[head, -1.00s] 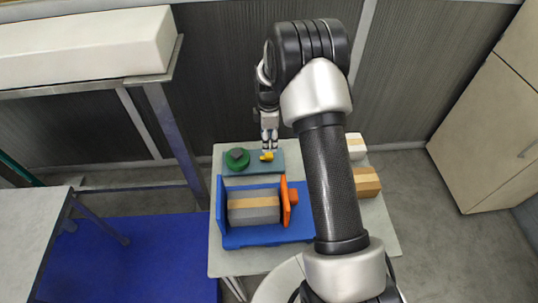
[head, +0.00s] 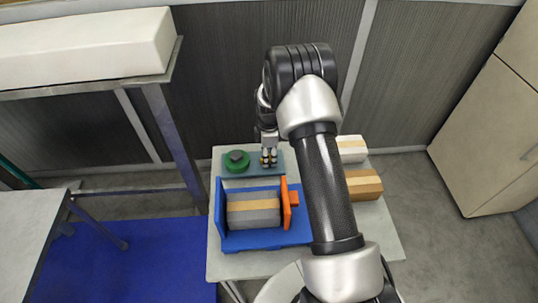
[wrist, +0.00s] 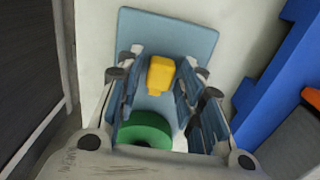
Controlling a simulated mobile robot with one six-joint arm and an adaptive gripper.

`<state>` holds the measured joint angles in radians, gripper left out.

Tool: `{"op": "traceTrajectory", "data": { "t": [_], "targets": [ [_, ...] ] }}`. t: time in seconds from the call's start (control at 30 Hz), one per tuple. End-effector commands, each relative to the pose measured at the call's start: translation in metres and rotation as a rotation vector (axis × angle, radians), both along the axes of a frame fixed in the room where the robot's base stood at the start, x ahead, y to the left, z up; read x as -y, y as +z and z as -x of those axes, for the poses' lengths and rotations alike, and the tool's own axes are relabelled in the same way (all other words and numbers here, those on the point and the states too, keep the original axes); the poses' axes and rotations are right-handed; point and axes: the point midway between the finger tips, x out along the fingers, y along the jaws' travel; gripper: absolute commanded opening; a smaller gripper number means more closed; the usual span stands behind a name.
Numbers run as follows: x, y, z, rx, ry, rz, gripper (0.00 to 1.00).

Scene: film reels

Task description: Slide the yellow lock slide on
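The yellow lock slide (wrist: 161,73) sits over the blue-grey pad (wrist: 190,35), which also shows in the head view (head: 237,181). My gripper (wrist: 162,62) is around it, with one finger on each side. Narrow gaps seem to show between slide and fingers, so the gripper looks open. In the head view my gripper (head: 268,160) is low over the pad's right part and hides most of the slide. The blue stand (head: 265,237) in front carries a grey reel with a tan band (head: 253,211) and an orange end piece (head: 286,205).
A green round part (head: 236,161) with a dark top lies on the pad's left, close to the fingers in the wrist view (wrist: 147,130). A white box (head: 351,149) and a brown box (head: 363,185) stand at the table's right. My arm hides the table's middle right.

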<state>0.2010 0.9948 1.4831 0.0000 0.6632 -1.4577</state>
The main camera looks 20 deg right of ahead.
Motion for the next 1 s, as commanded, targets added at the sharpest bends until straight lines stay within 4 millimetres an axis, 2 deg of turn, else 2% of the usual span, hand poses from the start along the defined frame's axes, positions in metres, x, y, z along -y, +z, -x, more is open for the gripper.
{"op": "traceTrajectory", "data": {
  "t": [0.07,0.47,0.83,1.0],
  "targets": [
    [0.0,0.0,0.0,0.0,0.0,0.0,0.27],
    [0.0,0.0,0.0,0.0,0.0,0.0,0.0],
    [-0.001,0.0,0.0,0.0,0.0,0.0,0.0],
    [-0.018,0.0,-0.006,-0.001,0.004,0.0,0.0]
  ]
}}
